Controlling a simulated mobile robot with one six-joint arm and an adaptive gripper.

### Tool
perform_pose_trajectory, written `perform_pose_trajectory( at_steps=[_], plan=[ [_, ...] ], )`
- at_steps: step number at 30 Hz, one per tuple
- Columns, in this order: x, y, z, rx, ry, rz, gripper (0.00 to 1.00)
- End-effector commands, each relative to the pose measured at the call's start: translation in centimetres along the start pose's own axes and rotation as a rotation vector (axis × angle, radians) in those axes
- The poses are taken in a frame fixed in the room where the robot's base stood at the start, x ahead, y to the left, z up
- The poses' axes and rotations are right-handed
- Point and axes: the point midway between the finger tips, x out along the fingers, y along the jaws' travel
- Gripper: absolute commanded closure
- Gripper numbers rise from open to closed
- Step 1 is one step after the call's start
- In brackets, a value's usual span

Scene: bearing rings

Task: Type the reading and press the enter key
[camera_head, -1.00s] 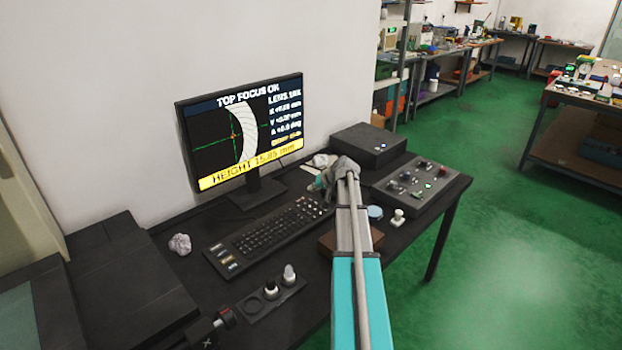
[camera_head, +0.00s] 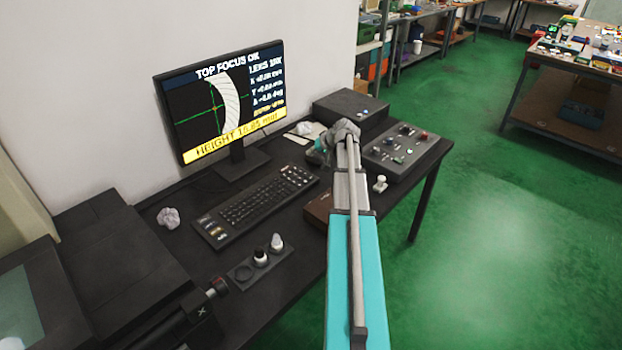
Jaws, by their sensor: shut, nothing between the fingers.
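The monitor (camera_head: 222,112) stands at the back of the dark desk and shows "TOP FOCUS OK" and a yellow bar with a height that looks like 15.85 mm. The black keyboard (camera_head: 250,205) lies in front of it, with a lighter key block at its right end. My gripper (camera_head: 318,152) is at the end of my arm, just beyond the keyboard's right end and above the desk. It is shut and empty. My arm hides part of the desk there, and the fingertips are small and partly hidden. I cannot tell the enter key apart.
A control panel (camera_head: 407,146) with knobs and a black box (camera_head: 350,106) stand right of my gripper. A brown block (camera_head: 318,208) lies beside my arm.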

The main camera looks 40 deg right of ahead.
Motion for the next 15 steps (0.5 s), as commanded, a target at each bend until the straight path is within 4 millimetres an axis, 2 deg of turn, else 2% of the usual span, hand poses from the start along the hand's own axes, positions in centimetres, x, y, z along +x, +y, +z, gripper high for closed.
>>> perform_pose_trajectory(
  at_steps=[15],
  plan=[
    [2.6,1.9,1.9,0.000,0.000,0.000,1.00]
  ],
)
